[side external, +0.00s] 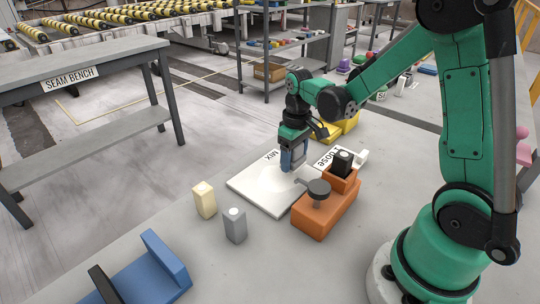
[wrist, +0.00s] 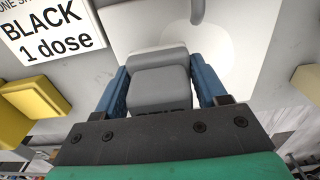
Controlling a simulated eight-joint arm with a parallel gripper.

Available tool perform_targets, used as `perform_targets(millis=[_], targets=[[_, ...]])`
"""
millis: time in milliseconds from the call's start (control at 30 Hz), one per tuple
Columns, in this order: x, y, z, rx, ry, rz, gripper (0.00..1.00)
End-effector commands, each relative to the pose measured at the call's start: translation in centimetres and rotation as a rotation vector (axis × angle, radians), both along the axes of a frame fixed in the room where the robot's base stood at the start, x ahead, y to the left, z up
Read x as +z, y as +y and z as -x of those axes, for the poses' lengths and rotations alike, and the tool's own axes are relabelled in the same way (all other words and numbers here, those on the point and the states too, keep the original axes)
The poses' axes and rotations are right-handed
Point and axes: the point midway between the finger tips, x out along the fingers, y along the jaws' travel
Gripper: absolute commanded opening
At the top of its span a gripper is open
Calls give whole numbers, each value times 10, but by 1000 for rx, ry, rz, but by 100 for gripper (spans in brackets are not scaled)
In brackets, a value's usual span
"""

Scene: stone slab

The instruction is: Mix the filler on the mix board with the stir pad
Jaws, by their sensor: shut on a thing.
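The white mix board (side external: 255,186), marked MIX, lies flat on the stone slab. My gripper (side external: 293,160) is over its far right part, pointing down. In the wrist view its two blue fingers (wrist: 163,92) are shut on a grey block, which I take to be the stir pad (wrist: 160,88). Lettering on the pad is mostly hidden by the gripper body. A paler, rounded patch of filler (wrist: 215,45) shows on the board (wrist: 262,30) beside the pad. I cannot tell whether the pad touches the board.
An orange holder (side external: 322,214) with a dark round top (side external: 318,187) and a black container (side external: 343,162) stands close right of the board. A dose card (wrist: 48,35) lies behind. A blue stand (side external: 150,278) is front left.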

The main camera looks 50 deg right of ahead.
Motion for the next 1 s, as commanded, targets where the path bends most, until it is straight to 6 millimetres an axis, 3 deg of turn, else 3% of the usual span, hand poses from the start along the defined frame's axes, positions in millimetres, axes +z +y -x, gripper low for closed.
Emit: perform_targets(millis=[600, 1000], targets=[[53, 0, 0, 0, 0, 0, 8], [60, 0, 0, 0, 0, 0, 8]])
